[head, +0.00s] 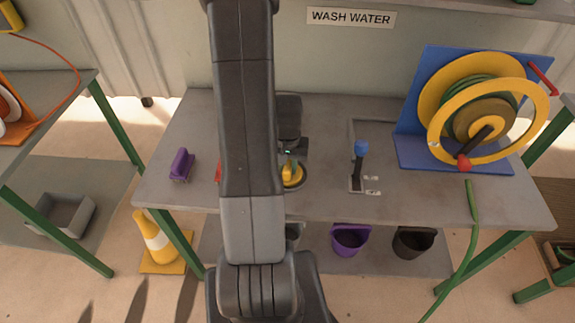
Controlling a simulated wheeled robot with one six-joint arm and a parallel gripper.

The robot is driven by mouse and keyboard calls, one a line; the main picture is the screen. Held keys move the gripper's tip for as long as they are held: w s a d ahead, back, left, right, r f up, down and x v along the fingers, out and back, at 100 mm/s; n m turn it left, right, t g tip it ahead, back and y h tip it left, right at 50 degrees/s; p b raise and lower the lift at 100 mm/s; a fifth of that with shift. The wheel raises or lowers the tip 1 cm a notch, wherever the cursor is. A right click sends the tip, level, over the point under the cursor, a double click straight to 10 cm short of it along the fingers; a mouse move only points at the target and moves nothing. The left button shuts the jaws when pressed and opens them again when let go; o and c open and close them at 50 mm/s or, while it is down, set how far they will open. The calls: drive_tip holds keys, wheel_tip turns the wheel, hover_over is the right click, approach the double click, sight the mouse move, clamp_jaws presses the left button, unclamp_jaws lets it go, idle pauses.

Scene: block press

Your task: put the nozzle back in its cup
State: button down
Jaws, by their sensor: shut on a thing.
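My gripper (288,143) hangs over the table behind my own arm link, which hides its left part. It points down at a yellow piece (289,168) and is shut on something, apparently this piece. The yellow piece is at a round, dark base with a yellow rim (293,185) on the table. The arm covers their left side, so I cannot tell whether the piece is the nozzle, whether the base is its cup, or whether the piece sits in it. A green hose (470,240) hangs from the reel side past the table's front edge; its lower end is out of frame.
A yellow hose reel (468,85) on a blue stand fills the table's right side. A blue-knobbed lever (360,160) stands right of my gripper. A purple brush-like thing (181,165) lies left. Purple (349,240) and dark (413,242) buckets are below. A cone (159,240) stands left.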

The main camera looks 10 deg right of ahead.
drive_tip(key=c, duration=1.2)
unclamp_jaws()
drive_tip(key=shift+f, duration=0.1)
wheel_tip(320, 180, up, 12)
